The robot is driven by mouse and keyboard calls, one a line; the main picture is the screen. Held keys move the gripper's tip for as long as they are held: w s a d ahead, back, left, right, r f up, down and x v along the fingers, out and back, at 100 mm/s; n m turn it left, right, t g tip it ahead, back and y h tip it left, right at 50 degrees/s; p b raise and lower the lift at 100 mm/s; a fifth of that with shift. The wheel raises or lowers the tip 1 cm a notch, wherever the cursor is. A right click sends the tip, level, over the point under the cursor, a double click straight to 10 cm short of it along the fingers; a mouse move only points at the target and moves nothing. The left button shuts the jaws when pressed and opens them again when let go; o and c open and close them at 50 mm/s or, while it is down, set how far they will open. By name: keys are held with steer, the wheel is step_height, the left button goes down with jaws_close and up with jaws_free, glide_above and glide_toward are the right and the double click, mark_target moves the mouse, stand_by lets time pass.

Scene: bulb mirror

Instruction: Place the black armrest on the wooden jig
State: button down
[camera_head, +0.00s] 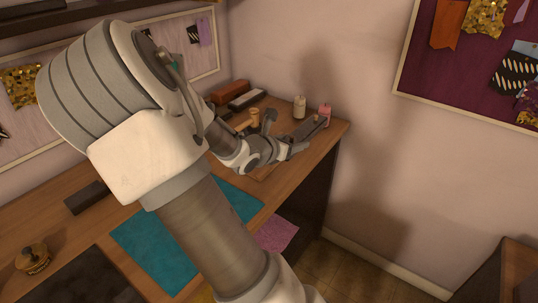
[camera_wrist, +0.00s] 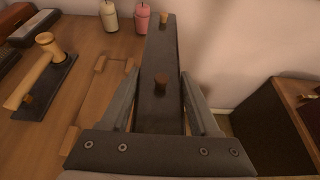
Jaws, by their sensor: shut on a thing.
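The bar points away from the gripper, above the table. In the head view, my gripper (camera_head: 296,144) and the armrest (camera_head: 308,129) are over the table's right end. A flat wooden piece with raised blocks, seemingly the wooden jig (camera_wrist: 97,92), lies on the table left of the gripper in the wrist view. Its right part is hidden by the gripper.
A cream bottle (camera_head: 299,107) and a pink bottle (camera_head: 324,111) stand at the table's back right, near the armrest's far end. A wooden hammer-shaped piece (camera_wrist: 37,75) rests on a black base left of the jig. A teal mat (camera_head: 158,246) covers the table's middle.

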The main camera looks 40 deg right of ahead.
steer(key=w+a+f, duration=0.1)
steer(key=w+f, duration=0.1)
steer(key=w, duration=0.1)
steer(key=w+a+f, duration=0.1)
steer(key=w+f, duration=0.1)
steer(key=w, duration=0.1)
steer(key=w+a+f, duration=0.1)
steer(key=w+f, duration=0.1)
steer(key=w, duration=0.2)
steer(key=shift+w+a+f, duration=0.1)
steer(key=shift+a+f, duration=0.15)
steer(key=shift+a, duration=0.05)
steer(key=shift+w+f, duration=0.1)
steer(key=shift+f, duration=0.1)
steer(key=shift+f+b, duration=0.5)
steer(key=shift+f, duration=1.3)
steer(key=shift+f, duration=0.1)
steer(key=shift+f, duration=0.15)
steer(key=shift+c, duration=0.6)
jaws_free()
steer(key=shift+a, duration=0.1)
